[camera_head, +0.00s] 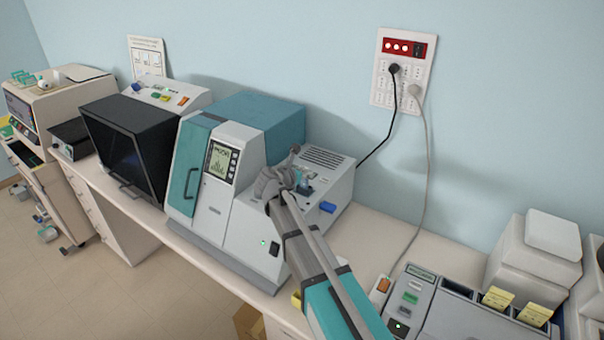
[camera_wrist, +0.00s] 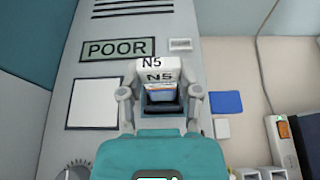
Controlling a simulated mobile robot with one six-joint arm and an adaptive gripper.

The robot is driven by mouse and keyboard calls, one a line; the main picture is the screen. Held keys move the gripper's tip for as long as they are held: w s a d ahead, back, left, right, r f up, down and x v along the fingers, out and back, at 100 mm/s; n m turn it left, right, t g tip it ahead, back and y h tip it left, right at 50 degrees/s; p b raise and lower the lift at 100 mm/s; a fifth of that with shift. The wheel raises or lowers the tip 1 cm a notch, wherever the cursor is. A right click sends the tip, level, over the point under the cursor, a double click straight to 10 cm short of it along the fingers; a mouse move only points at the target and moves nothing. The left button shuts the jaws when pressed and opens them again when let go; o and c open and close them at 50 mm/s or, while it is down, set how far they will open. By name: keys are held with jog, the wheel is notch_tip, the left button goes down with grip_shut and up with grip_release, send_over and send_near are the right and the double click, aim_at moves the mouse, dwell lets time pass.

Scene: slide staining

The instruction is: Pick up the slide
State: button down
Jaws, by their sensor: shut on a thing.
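The slide (camera_wrist: 158,70) has a white end marked N5 and a coloured band below it. In the wrist view it stands between the two fingers of my gripper (camera_wrist: 160,96), over a dark slot in the top of a grey machine (camera_wrist: 100,110). My gripper is shut on the slide. I cannot tell whether its lower end is still inside the slot. In the head view my gripper (camera_head: 286,182) is over the right part of the same machine (camera_head: 245,225), and the slide is too small to make out there.
A POOR label (camera_wrist: 117,49), a white square (camera_wrist: 95,103) and a blue tab (camera_wrist: 226,102) are around the slot. A black-fronted device (camera_head: 125,150) stands to the left. A grey device with yellow cards (camera_head: 497,298) stands at the right. Cables hang from the wall outlet (camera_head: 402,68).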

notch_tip(320, 180, up, 6)
jog(key=p, duration=0.5)
jog(key=shift+r, duration=0.1)
dwell(0.7)
